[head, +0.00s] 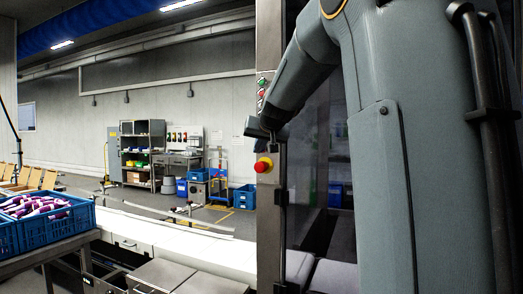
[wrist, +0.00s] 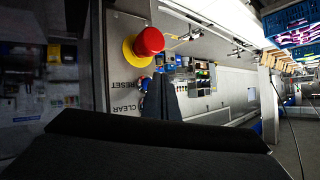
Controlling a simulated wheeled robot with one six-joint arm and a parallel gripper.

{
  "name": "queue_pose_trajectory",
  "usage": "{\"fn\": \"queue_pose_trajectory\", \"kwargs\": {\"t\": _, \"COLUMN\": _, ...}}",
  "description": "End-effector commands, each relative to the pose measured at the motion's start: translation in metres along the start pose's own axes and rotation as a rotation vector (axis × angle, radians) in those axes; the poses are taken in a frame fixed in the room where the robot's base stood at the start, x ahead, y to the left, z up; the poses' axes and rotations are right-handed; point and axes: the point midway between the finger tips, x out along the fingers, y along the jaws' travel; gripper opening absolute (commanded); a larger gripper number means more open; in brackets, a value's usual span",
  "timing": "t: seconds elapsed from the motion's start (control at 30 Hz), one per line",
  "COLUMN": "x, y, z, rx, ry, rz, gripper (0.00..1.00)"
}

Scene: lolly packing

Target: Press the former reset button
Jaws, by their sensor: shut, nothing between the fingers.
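A steel panel shows up close in the wrist view, turned upside down. It carries the label RESET (wrist: 128,84) and, below that in the picture, the label CLEAR (wrist: 126,108). I cannot make out the reset button itself; my gripper (wrist: 160,85) covers the area right beside the labels. The gripper is shut and empty, with its tip close to the panel; I cannot tell whether it touches. In the head view my gripper (head: 257,128) is at the panel post, below small red and green buttons (head: 262,90), mostly hidden by my arm.
A red mushroom button (head: 263,165) on a yellow base sits just below my gripper in the head view; it also shows in the wrist view (wrist: 149,42). A blue crate (head: 75,222) of purple and white items stands at left. A white conveyor (head: 170,235) runs below.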

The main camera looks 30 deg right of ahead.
Motion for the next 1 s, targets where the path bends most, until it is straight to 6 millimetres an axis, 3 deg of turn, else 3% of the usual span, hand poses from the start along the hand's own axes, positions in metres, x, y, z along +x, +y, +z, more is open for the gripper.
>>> {"fn": "queue_pose_trajectory", "kwargs": {"t": 1.0, "x": 0.0071, "y": 0.0052, "z": -0.0052, "rx": 0.0, "ry": 0.0, "rz": 0.0, "gripper": 0.0}}
